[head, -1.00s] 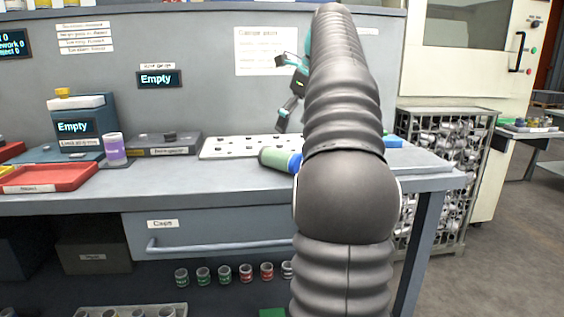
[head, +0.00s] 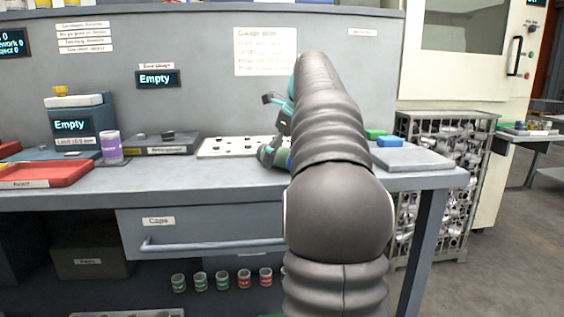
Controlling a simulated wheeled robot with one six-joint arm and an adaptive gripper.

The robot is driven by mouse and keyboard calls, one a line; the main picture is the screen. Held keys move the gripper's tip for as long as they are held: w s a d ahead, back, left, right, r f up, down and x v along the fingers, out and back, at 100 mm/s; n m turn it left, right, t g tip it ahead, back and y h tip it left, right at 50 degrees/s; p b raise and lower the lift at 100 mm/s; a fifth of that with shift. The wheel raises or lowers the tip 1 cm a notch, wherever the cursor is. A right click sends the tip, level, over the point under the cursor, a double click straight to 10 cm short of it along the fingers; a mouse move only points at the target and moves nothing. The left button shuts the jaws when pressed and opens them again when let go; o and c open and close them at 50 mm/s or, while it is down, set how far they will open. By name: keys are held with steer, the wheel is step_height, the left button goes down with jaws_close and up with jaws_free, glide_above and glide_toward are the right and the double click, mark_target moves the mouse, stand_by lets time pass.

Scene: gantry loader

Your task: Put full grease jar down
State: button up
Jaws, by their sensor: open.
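A second jar, white with a purple label (head: 111,147), stands upright further left.
The white holed tray (head: 215,154) lies behind the jar. A grey flat box (head: 170,149), a red tray (head: 45,175) and an "Empty" gauge unit (head: 77,125) are to the left. Green (head: 377,134) and blue (head: 389,141) blocks are right of my arm. The front bench strip is clear.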

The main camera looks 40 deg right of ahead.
steer(key=shift+r, duration=0.1)
steer(key=c, duration=1.7)
steer(key=shift+o, duration=0.2)
steer(key=shift+r, duration=0.1)
